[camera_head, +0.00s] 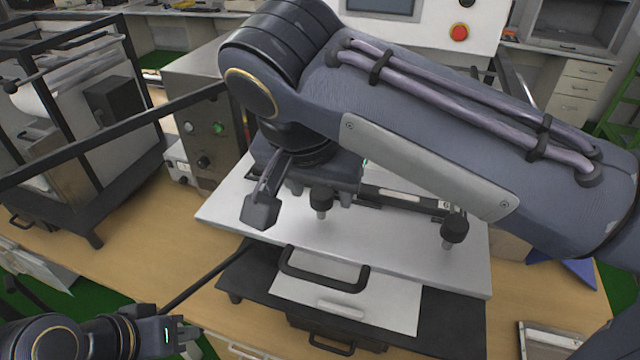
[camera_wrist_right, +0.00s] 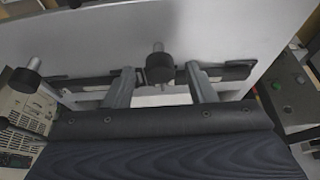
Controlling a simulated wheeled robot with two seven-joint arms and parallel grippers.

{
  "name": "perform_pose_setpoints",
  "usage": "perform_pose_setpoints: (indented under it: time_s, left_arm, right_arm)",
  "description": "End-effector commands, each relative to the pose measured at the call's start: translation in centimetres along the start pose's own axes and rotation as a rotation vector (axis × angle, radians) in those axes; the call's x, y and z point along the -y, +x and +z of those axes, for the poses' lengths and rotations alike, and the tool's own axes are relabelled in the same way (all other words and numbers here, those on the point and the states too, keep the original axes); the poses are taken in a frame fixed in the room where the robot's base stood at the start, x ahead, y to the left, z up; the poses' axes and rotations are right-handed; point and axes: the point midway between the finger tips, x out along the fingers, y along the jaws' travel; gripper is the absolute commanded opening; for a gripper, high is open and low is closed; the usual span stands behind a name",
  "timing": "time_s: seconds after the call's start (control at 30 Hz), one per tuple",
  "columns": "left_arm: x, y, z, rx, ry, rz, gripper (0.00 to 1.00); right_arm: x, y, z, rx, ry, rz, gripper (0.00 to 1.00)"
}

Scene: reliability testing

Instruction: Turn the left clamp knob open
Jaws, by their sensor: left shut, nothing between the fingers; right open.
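The left clamp knob (camera_head: 321,199) is black on a metal stem, at the left of the pale metal plate (camera_head: 390,263). In the wrist view the left clamp knob (camera_wrist_right: 159,66) stands between the two spread fingers of my right gripper (camera_wrist_right: 161,84), with gaps on both sides. In the head view my right gripper (camera_head: 264,205) hangs over the plate beside this knob, partly hidden by its own arm. The right clamp knob (camera_head: 454,227) stands further right; it also shows in the wrist view (camera_wrist_right: 26,76). My left gripper (camera_head: 181,336) is shut and empty at the lower left.
A black handle (camera_head: 323,272) sticks out at the front of the plate. A grey control box (camera_head: 206,120) with buttons stands behind left, and a black-framed machine (camera_head: 95,150) at far left. The wooden table (camera_head: 130,240) is clear at front left.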

Motion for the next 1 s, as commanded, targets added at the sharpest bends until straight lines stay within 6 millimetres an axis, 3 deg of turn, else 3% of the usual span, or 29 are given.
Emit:
perform_pose_setpoints:
  time_s: [0.17, 0.53, 1.0]
  left_arm:
    - [0.0, 0.0, 0.0, 0.0, 0.0, 0.0, 0.0]
    - [0.0, 0.0, -0.01, 0.0, 0.0, 0.0, 0.0]
    - [0.01, 0.02, 0.0, 0.0, 0.0, 0.0, 0.0]
  right_arm:
    - [-0.01, 0.02, -0.02, 0.0, 0.001, 0.0, 0.5]
    - [-0.01, 0.0, -0.02, 0.0, 0.0, 0.001, 0.06]
    - [-0.19, 0.01, -0.05, 0.0, -0.121, -0.049, 0.06]
